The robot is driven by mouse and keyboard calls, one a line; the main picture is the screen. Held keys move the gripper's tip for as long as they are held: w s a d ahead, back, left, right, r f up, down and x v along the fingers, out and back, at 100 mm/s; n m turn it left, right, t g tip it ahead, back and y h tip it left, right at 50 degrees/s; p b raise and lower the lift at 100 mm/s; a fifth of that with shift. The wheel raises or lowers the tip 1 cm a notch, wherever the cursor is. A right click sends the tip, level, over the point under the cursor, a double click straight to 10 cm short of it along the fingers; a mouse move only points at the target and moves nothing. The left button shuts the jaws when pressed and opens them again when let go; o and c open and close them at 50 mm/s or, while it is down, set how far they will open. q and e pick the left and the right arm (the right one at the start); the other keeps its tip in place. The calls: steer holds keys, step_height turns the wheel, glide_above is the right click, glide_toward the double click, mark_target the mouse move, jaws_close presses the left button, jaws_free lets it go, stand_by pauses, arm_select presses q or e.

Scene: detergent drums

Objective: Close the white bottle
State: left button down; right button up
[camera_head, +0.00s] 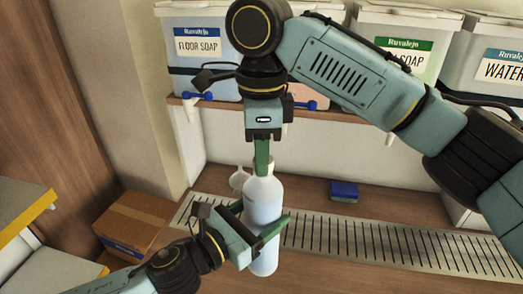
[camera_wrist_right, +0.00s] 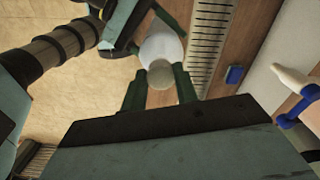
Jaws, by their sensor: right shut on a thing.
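My left gripper (camera_head: 256,232) is shut around the bottle's body from the left. My right gripper (camera_head: 263,160) points straight down over the bottle's top, its green fingers at the neck. In the right wrist view a pale grey-beige round cap (camera_wrist_right: 161,74) sits between the right fingers, in line above the bottle's white shoulder (camera_wrist_right: 161,46). The right gripper is shut on this cap. Whether the cap touches the neck is hidden by the fingers.
A shelf above holds several white drums, one labelled floor soap (camera_head: 198,46). Blue taps (camera_head: 197,96) stick out from it. A blue sponge-like block (camera_head: 344,191) lies behind right. A cardboard box (camera_head: 135,223) stands left. A small white object (camera_head: 238,180) is behind the bottle.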

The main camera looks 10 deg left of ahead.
steer(key=o, duration=0.9)
steer(key=shift+r, duration=0.1)
steer(key=shift+r, duration=2.2)
